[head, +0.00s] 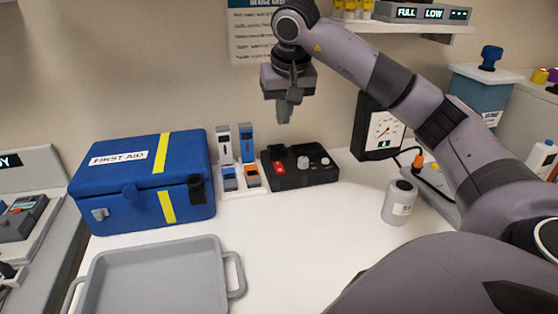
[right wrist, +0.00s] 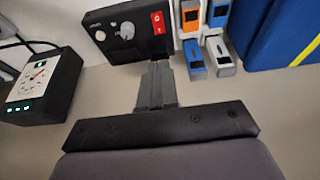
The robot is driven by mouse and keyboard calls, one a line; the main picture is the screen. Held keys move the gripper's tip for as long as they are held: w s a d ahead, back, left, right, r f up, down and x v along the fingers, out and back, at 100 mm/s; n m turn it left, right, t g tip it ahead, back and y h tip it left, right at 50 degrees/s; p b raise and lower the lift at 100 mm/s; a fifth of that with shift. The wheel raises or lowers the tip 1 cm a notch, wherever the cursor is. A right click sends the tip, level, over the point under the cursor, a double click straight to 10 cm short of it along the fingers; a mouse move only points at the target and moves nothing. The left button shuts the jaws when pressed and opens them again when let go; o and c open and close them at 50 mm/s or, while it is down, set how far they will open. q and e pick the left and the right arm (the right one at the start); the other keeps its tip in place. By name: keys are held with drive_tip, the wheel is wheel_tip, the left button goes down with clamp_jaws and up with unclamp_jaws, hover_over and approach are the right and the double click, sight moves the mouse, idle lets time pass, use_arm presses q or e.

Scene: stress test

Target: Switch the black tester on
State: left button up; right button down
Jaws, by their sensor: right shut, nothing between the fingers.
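The black tester (head: 318,177) is a low black box at the back of the white table. It has a red switch (head: 279,168) at its left end and light knobs (head: 303,162) to the right of that. In the right wrist view the tester (right wrist: 112,18) is at the top, with the red switch (right wrist: 158,20) near its right end. My right gripper (head: 284,120) is shut and empty, pointing down, above the tester and apart from it in the head view. Its fingertips (right wrist: 156,66) show just below the tester in the right wrist view. My left gripper is not in view.
A blue first aid case (head: 145,185) stands left of the tester, with small blue and orange devices (head: 241,178) between. A grey tray (head: 150,283) lies in front. The table's middle is clear.

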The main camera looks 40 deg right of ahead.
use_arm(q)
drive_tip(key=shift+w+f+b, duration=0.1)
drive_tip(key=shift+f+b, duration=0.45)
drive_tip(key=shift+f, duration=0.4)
use_arm(e)
drive_tip(key=shift+w+d+r, duration=0.1)
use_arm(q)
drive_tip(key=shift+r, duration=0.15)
use_arm(e)
approach(278, 163)
drive_tip(key=x, duration=0.5)
drive_tip(key=shift+w+d+b, duration=0.1)
drive_tip(key=shift+b, duration=0.2)
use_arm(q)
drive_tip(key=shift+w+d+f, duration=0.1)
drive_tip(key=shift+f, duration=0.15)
use_arm(e)
drive_tip(key=shift+w+f, duration=0.1)
drive_tip(key=shift+f, duration=0.7)
